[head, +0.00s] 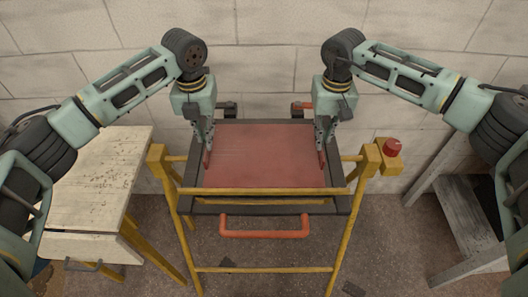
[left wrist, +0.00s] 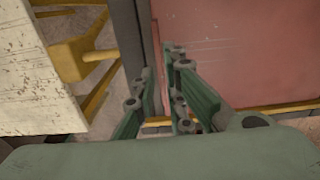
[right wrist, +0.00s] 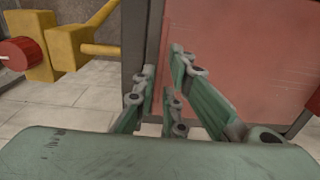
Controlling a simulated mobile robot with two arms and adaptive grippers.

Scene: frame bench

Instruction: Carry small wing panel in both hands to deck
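The small wing panel appears to be the flat red panel (head: 262,150) in the middle of the head view, within a dark frame on a yellow stand. My left gripper (head: 208,152) points down at its left edge; my right gripper (head: 321,152) points down at its right edge. The panel also shows in the left wrist view (left wrist: 240,50) and the right wrist view (right wrist: 255,60). In both wrist views the fingers show a gap, with the panel's edge near it. Small red bits show at the fingertips; whether the fingers grip the panel is unclear. I cannot make out a separate deck.
The yellow stand (head: 262,269) has an orange-red handle (head: 265,234) at its front. A red knob (head: 392,147) sits on its right side. A worn pale table (head: 95,170) stands at left, and a grey stepped structure (head: 465,215) at right. A block wall is close behind.

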